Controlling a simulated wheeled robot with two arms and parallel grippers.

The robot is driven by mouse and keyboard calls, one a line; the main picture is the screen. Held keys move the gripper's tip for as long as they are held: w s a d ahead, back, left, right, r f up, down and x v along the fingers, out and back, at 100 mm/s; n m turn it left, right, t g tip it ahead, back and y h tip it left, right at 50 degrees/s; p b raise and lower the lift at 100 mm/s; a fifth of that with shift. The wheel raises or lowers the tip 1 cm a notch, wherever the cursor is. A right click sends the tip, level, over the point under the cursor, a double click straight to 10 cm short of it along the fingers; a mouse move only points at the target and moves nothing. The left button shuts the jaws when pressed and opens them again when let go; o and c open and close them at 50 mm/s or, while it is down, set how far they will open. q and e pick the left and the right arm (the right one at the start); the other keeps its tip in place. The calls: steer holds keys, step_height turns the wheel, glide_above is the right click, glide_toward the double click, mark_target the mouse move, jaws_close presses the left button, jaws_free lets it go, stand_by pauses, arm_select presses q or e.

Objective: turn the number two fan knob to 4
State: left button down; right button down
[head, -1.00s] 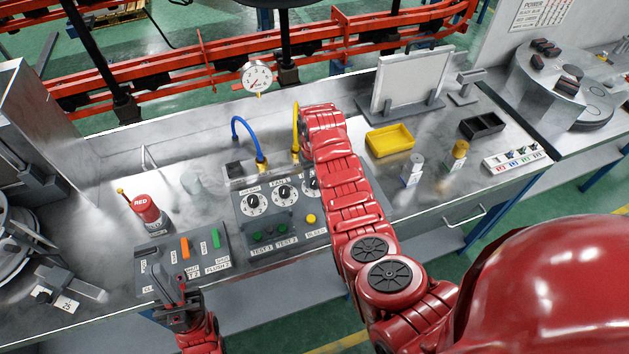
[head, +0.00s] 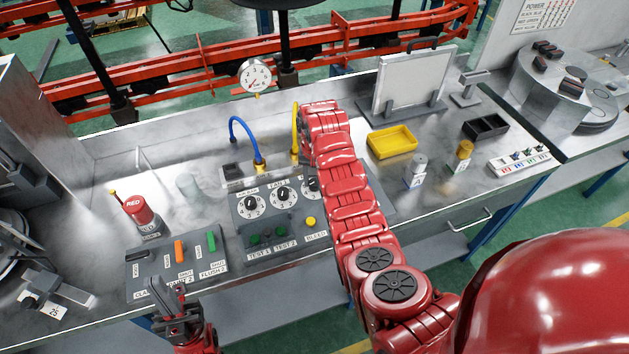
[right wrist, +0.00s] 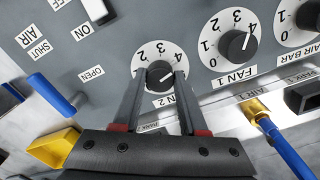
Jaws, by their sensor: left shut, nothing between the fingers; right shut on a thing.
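The number two fan knob (right wrist: 157,72) is black on a white dial (right wrist: 150,49) marked FAN 2, with 2, 3 and 4 readable; its lower numbers are covered. My right gripper (right wrist: 163,78) is shut on this knob in the right wrist view. The knob's pointer is hard to read. My left gripper (head: 164,297) is shut and empty, over the front edge of the lever panel.
The FAN 1 knob (right wrist: 237,44) is close beside FAN 2. The lever panel (head: 190,281) with orange and green levers lies left of the dials. A yellow tray (head: 391,142) lies right of my arm.

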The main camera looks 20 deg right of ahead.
stand_by(0.3)
steer(key=shift+c, duration=2.2)
jaws_free()
